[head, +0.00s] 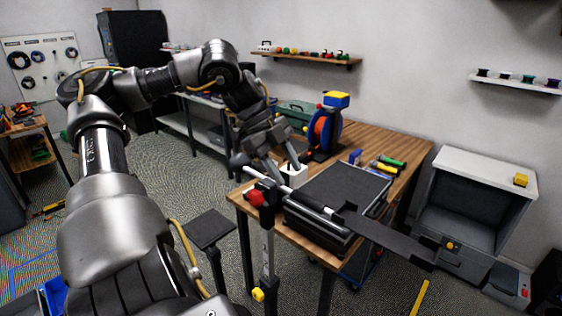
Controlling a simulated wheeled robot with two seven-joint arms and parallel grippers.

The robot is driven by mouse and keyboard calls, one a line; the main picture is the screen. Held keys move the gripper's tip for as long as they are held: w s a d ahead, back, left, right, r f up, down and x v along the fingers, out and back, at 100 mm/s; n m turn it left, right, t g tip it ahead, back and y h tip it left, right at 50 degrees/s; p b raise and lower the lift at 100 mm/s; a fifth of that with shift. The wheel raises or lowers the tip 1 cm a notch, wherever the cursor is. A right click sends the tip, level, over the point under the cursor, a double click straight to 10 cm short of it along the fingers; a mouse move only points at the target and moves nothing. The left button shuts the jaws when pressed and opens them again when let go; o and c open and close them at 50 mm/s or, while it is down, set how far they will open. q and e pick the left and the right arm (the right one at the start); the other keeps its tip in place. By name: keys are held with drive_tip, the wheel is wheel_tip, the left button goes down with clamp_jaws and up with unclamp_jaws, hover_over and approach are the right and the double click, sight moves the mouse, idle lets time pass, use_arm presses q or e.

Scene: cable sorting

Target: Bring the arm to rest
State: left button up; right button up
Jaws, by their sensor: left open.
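My left arm comes in from the left, bends at a raised elbow and reaches out over the wooden workbench (375,145). My left gripper (283,163) points down at the near left part of the bench, with its fingers apart. A small white block (293,174) stands right by the fingertips; I cannot tell whether they touch it. I see nothing held in the gripper. My right gripper is not in view.
A dark flat case (345,190) and an orange and blue cable reel (323,132) stand on the bench. A metal post with a red knob (256,197) and a black bar (390,238) cross the bench's front. A grey open cabinet (475,205) stands right.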

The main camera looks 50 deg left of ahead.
use_arm(q)
drive_tip(key=shift+v, duration=1.05)
